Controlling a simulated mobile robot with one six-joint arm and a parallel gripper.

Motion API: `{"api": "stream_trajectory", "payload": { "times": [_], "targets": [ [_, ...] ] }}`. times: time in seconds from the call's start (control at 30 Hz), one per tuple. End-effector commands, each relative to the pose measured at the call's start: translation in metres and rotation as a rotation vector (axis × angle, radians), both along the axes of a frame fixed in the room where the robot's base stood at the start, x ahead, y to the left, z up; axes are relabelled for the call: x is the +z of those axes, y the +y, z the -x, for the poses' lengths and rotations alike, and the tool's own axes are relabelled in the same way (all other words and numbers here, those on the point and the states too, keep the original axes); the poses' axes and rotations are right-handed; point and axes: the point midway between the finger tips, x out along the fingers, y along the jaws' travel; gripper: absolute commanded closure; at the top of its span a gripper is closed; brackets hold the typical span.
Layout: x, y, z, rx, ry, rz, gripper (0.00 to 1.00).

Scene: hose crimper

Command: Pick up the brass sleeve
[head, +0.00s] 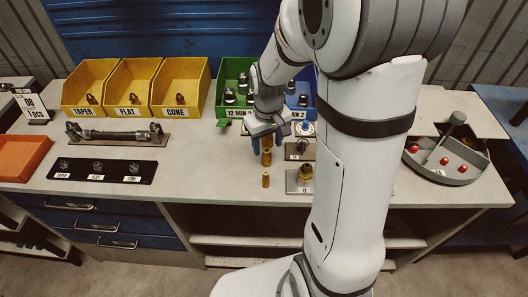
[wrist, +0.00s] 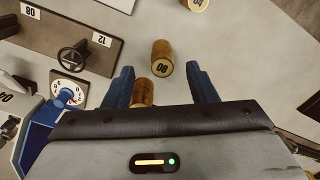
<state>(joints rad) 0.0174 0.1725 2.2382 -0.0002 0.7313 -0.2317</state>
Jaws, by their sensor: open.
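Several brass sleeves stand in a row on the bench. In the wrist view, one sleeve (wrist: 144,92) is between my gripper's fingers, nearer the left one, its lower end hidden by my gripper's body. A second sleeve (wrist: 162,58), its end face marked 08, is just beyond the fingertips. A third (wrist: 195,4) is cut by the top edge. My gripper (wrist: 160,78) is open, its blue fingers apart. In the head view, my gripper (head: 267,137) is above the back of the row; the middle sleeve (head: 266,159) and front sleeve (head: 266,180) show clearly.
Right of the row in the head view stand metal fixture plates, one holding a brass piece (head: 305,173) and labelled 12. A dial (wrist: 69,89) and black handwheel (wrist: 73,57) are left of my fingers. Green (head: 229,84) and yellow bins (head: 181,87) line the back. A grey tray (head: 446,168) holds red balls.

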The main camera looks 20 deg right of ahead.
Motion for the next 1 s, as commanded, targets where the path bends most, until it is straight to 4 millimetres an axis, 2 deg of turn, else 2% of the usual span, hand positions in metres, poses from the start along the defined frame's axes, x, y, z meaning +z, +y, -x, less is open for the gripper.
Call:
{"api": "stream_trajectory", "payload": {
  "times": [0.4, 0.7, 1.0],
  "targets": [
    [-0.051, 0.003, -0.002, -0.002, 0.001, -0.001, 0.48],
    [-0.056, 0.002, -0.002, -0.002, -0.002, 0.000, 0.48],
    [-0.056, 0.002, -0.003, -0.003, -0.002, 0.000, 0.72]
  ]
}}
